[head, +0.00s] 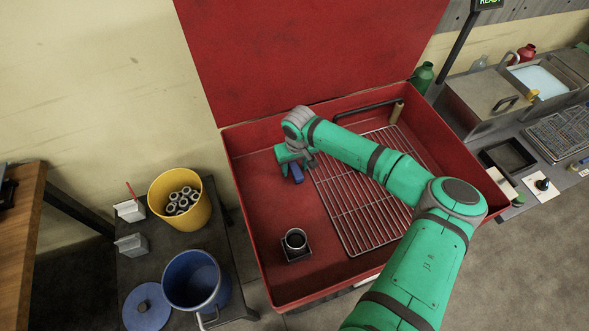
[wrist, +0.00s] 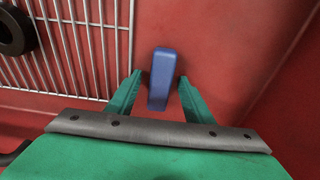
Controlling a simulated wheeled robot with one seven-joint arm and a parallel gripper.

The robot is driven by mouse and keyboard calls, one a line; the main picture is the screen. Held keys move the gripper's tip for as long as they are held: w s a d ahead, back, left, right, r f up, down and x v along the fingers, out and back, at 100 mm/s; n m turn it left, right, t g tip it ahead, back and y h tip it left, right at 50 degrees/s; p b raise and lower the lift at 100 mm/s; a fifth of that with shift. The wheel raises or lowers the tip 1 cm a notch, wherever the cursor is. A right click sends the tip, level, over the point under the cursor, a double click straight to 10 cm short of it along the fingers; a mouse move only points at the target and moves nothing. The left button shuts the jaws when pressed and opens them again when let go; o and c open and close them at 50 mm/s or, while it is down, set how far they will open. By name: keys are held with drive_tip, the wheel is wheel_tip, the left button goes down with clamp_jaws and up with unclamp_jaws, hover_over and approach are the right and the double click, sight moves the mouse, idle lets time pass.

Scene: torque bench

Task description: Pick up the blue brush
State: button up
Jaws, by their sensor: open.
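The blue brush (head: 297,174) lies on the red floor of the large open red box, just left of the wire rack. In the wrist view the blue brush (wrist: 161,78) is a long blue block between and a little beyond my fingertips. My gripper (head: 290,163) is low over it in the head view, and its wrist partly covers the spot. In the wrist view my gripper (wrist: 159,82) is open, with one green finger on each side of the brush. I see a gap on both sides. Any bristles are hidden.
The wire rack (head: 352,209) fills the right of the red box (head: 252,232). A small dark holder with a metal cup (head: 295,240) stands near its front left. A yellow bucket of metal pieces (head: 166,183) and a blue bucket (head: 182,298) stand outside at left.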

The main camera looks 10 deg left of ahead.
sight(293, 167)
drive_tip(key=shift+c, duration=0.4)
drive_tip(key=c, duration=1.1)
drive_tip(key=shift+o, duration=0.2)
drive_tip(key=shift+s, duration=0.1)
drive_tip(key=shift+r, duration=0.55)
wheel_tip(293, 167, up, 2)
drive_tip(key=shift+s+a+r, duration=0.15)
drive_tip(key=shift+r, duration=0.1)
drive_tip(key=s+a+r, duration=0.5)
drive_tip(key=s+r, duration=0.4)
drive_tip(key=s, duration=0.3)
drive_tip(key=shift+a+r, duration=0.25)
drive_tip(key=shift+a, duration=0.15)
drive_tip(key=shift+s, duration=0.1)
